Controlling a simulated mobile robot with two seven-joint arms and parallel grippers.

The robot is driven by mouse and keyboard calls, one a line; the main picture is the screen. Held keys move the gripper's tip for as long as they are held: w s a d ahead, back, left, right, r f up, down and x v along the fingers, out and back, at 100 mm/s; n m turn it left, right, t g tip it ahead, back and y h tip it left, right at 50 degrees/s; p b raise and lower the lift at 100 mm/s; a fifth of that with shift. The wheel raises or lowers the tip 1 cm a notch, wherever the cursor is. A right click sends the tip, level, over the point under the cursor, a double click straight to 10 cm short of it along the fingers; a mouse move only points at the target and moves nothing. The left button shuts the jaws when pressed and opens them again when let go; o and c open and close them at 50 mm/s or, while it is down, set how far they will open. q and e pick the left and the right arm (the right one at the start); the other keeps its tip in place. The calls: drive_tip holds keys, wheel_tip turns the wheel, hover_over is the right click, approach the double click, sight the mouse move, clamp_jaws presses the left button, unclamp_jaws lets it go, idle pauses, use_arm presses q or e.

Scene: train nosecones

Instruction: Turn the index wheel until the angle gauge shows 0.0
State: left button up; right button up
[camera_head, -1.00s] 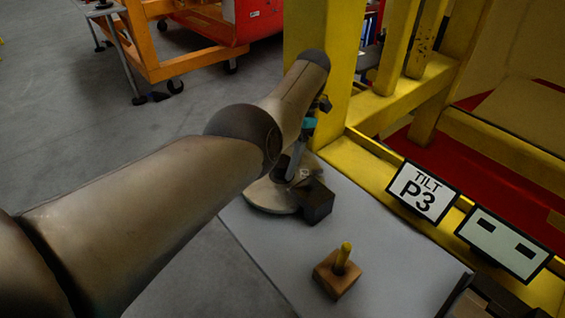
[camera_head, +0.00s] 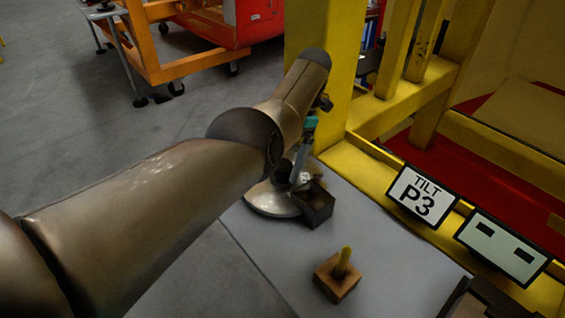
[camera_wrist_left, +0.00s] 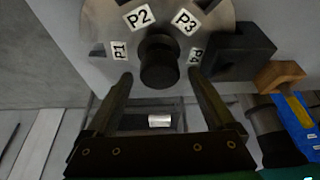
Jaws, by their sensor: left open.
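The index wheel (camera_wrist_left: 98,27) is a grey metal disc with tags P1, P2, P3 and P4 and a dark round knob (camera_wrist_left: 159,60) at its centre. In the head view the wheel (camera_head: 268,200) lies on the grey table, partly hidden by my left arm. My left gripper (camera_wrist_left: 161,76) is open, its fingertips on either side of the knob's near edge; contact cannot be told. In the head view the left gripper (camera_head: 301,165) is small and partly covered by my arm. A sign (camera_head: 422,195) reads TILT P3. A pale panel (camera_head: 503,246) beside it shows two dark bars and no readable number.
A dark block (camera_head: 316,205) adjoins the wheel's right side. A wooden block with a yellow peg (camera_head: 338,279) stands nearer on the table (camera_head: 390,255). Yellow frame beams (camera_head: 330,80) rise behind. An orange cart (camera_head: 180,65) stands on the floor at the back left.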

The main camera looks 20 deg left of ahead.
wheel_tip(320, 180, up, 17)
drive_tip(key=p, duration=1.6)
